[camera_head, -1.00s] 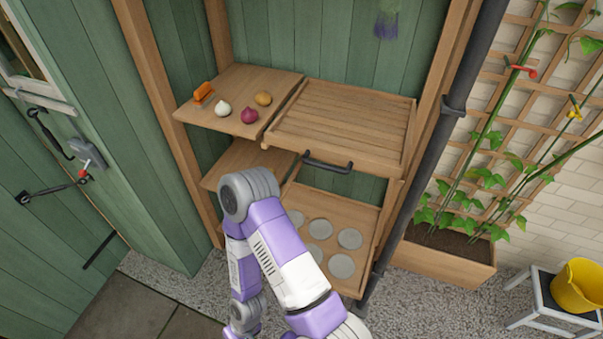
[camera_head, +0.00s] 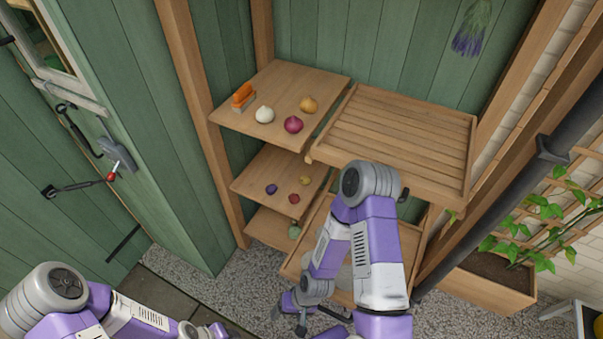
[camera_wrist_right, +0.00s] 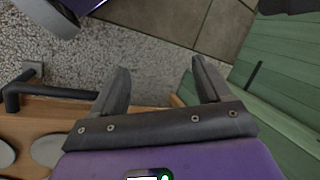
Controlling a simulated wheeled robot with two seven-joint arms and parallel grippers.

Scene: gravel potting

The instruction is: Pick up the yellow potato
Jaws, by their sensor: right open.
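A small yellow potato (camera_head: 305,180) lies on the middle shelf (camera_head: 262,168), at its right side. A purple potato (camera_head: 271,189) and a red one (camera_head: 294,198) lie close by, to its left and in front. My right gripper (camera_head: 300,325) hangs low in front of the shelves, below and apart from the potato. In the right wrist view its two fingers (camera_wrist_right: 160,66) are spread with nothing between them, over gravel and paving. The potato is not in that view. My left arm enters at the lower left; its gripper is not clearly visible.
The top shelf (camera_head: 225,112) holds an orange brush (camera_head: 243,97), a white onion (camera_head: 265,114), a red onion (camera_head: 293,124) and a yellow onion (camera_head: 309,105). A slatted tray (camera_head: 400,135) adjoins on the right. A green thing (camera_head: 294,231) sits on the lowest shelf.

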